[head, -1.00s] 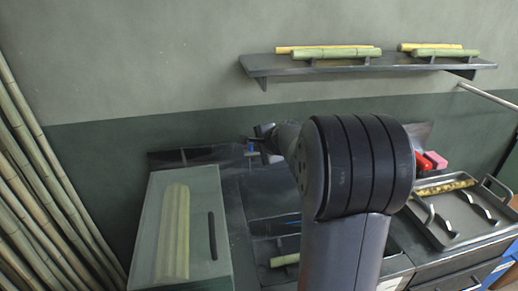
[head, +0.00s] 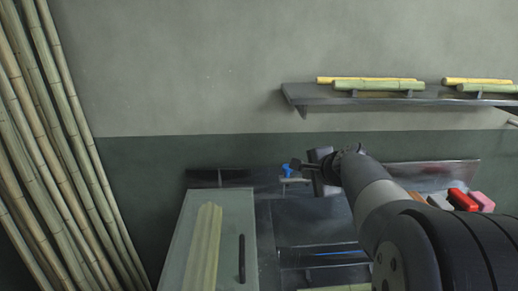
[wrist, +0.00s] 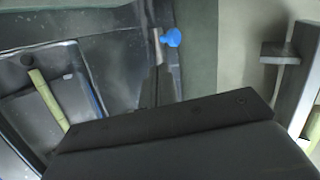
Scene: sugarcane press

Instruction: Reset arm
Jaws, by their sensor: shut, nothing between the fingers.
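My gripper (head: 299,166) is at the end of my arm, which reaches in from the lower right of the head view. Its fingers are small there, shut and empty, and seem to be in the air in front of the dark wall. In the head view they appear close to a small blue knob (head: 286,168) at the back of the dark counter; I cannot tell whether they touch. In the wrist view, the dark gripper body (wrist: 170,150) fills the lower part. The blue knob (wrist: 172,38) shows apart from it there.
A cabinet with cane in it (head: 250,215) stands left of my arm. Cane stalks (head: 45,130) lean at far left. A wall shelf (head: 350,100) holds cane pieces. Red and pink blocks (head: 460,199) are at right. A cane piece (wrist: 48,98) lies in a dark basin.

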